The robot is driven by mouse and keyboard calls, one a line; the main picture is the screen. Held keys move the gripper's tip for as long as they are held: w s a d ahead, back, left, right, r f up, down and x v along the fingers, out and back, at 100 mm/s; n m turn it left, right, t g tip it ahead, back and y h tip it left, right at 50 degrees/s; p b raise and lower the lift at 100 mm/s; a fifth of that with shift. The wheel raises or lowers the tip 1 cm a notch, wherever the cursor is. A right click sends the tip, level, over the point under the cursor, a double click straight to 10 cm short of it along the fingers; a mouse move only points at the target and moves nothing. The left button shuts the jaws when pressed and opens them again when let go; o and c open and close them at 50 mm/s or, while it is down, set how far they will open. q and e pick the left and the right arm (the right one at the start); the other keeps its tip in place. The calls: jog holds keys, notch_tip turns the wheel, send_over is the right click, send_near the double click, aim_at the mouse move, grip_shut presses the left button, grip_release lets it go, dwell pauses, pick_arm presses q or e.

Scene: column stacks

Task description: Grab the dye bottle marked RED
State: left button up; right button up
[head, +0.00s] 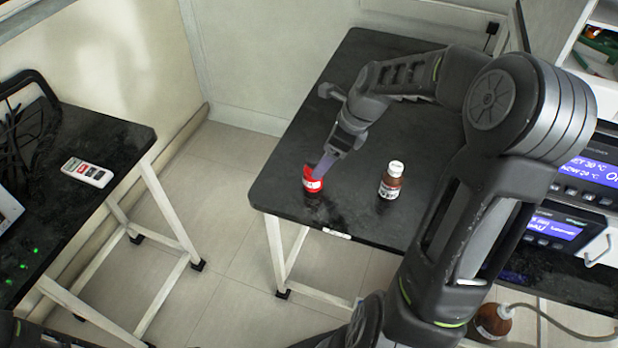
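A red bottle (312,184) with a white label stands near the left front corner of the dark table (285,190). Its lettering is too small to read. My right gripper (322,166) comes down at a slant over the bottle's upper part, with its fingers at or against it. The fingers overlap in this view, so I cannot tell if they are closed on it. A brown bottle (390,182) with a white cap and pale label stands upright to the right, apart from the gripper. My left gripper is out of view.
A white strip (337,234) lies at the table's front edge. Instruments with blue displays (552,228) stand at the right. Another brown bottle (492,321) with a tube is at lower right. A second dark table (120,140) at left bears a white remote-like device (87,172).

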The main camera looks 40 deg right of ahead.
jog(key=shift+f, duration=0.1)
jog(key=shift+x, duration=1.3)
jog(key=shift+p+x, duration=0.45)
jog(key=shift+x, duration=2.2)
jog(key=shift+c, duration=0.5)
grip_shut()
